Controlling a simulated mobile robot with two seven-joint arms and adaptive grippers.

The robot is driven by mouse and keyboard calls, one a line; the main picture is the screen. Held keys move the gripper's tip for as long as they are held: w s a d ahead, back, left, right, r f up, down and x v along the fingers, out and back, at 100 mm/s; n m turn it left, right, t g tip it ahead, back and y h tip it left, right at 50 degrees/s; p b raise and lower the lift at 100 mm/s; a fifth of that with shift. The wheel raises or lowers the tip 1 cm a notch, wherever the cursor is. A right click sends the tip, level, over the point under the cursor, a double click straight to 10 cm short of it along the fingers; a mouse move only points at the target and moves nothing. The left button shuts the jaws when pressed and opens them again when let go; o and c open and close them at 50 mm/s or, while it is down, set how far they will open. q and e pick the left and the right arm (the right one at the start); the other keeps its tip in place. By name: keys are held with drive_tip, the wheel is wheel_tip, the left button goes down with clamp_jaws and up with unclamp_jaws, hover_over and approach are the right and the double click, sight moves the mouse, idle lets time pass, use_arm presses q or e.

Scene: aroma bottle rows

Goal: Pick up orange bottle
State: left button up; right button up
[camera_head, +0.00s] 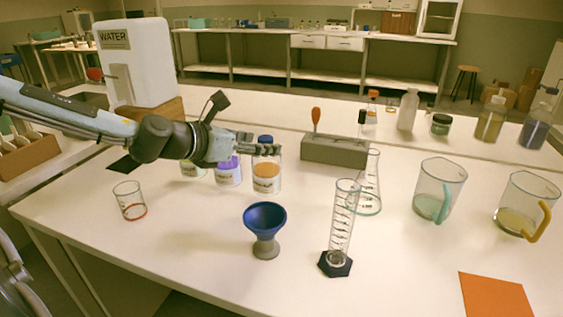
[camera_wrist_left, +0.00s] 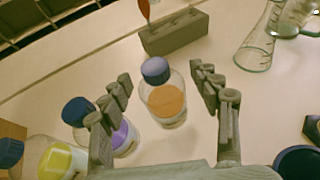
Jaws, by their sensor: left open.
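The orange bottle (camera_head: 266,174) has a clear body with orange contents and a blue cap. It stands upright on the table at the right end of a short row. In the left wrist view the orange bottle (camera_wrist_left: 166,101) stands between and beyond the fingertips of my left gripper (camera_wrist_left: 160,85), which is open and empty. In the head view my left gripper (camera_head: 262,146) reaches in from the left and covers part of the bottle's upper body. I cannot tell whether a finger touches it. My right gripper is not in view.
A purple bottle (camera_head: 228,172) and a yellow-green bottle (camera_wrist_left: 58,160) stand close to the left. A grey block (camera_head: 335,152) is behind right. A blue funnel (camera_head: 265,222), graduated cylinder (camera_head: 342,220) and small beaker (camera_head: 130,202) stand in front. Free table lies between them.

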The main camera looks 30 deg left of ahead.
use_arm(q)
drive_tip(key=shift+w+f, duration=0.35)
drive_tip(key=shift+w, duration=0.1)
drive_tip(key=shift+w+d+f, duration=0.1)
drive_tip(key=shift+w, duration=0.25)
drive_tip(key=x, duration=0.1)
drive_tip(key=b+x, duration=0.1)
drive_tip(key=x, duration=0.2)
drive_tip(key=shift+w+a+f+b, duration=0.15)
drive_tip(key=shift+a+f+b, duration=0.1)
drive_tip(key=shift+b, duration=0.05)
drive_tip(key=shift+w+d, duration=0.15)
drive_tip(key=shift+w, duration=0.35)
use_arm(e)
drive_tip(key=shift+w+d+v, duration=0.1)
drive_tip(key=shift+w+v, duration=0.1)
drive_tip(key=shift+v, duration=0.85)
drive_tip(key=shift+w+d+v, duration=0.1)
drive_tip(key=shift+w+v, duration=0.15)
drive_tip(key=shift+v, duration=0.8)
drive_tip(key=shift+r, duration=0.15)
